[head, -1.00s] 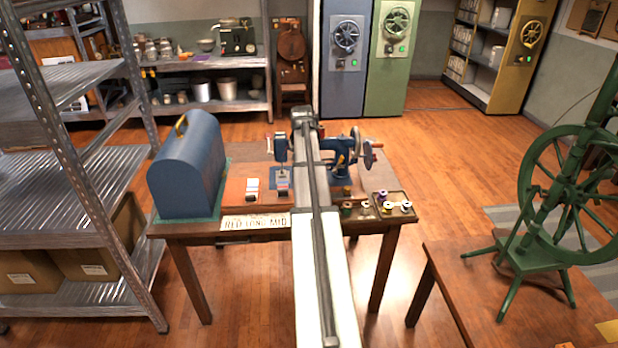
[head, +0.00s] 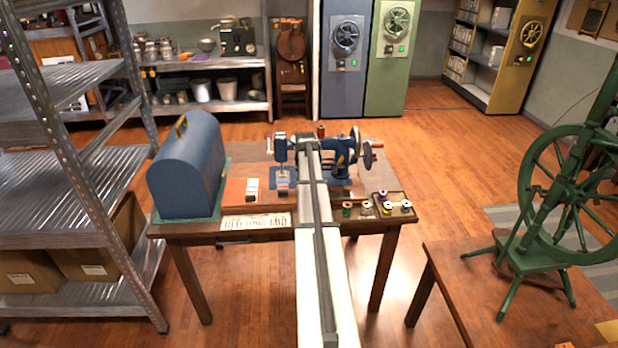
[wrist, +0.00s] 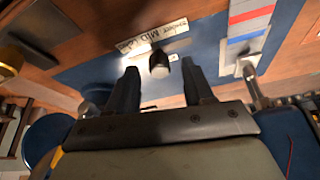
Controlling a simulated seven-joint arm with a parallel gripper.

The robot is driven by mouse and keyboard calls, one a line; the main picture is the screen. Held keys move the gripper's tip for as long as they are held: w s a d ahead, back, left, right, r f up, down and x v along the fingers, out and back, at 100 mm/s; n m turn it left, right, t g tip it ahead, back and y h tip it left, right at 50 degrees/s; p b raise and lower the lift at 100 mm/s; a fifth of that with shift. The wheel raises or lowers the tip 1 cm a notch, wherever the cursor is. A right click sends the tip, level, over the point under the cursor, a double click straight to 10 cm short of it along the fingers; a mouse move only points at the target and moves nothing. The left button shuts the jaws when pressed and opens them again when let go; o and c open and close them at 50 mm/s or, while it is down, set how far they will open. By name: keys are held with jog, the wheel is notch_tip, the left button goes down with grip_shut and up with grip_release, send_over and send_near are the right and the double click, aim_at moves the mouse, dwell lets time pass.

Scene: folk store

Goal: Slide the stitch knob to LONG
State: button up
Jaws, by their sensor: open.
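The stitch knob (wrist: 160,66) is a small dark peg with a pale end. In the wrist view it stands between the two fingers of my open gripper (wrist: 159,73), with gaps visible on both sides. A pale label strip (wrist: 155,37) lies just beyond it on the blue sewing machine base (wrist: 92,68). I can read MID on it; the other words are unclear. In the head view the blue sewing machine (head: 352,150) stands on the wooden table (head: 385,228), partly behind my arm. My gripper and the knob are hidden there.
A striped red, blue and white panel (wrist: 249,28) lies right of the knob. On the table are a blue domed case (head: 187,165) at left and a spool tray (head: 398,215) at right. A metal shelf (head: 75,190) and green spinning wheel (head: 560,200) flank the table.

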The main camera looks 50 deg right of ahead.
jog(key=shift+w+d+f, duration=0.1)
jog(key=shift+d+f, duration=0.1)
jog(key=shift+f, duration=0.35)
jog(key=shift+c, duration=0.3)
grip_shut()
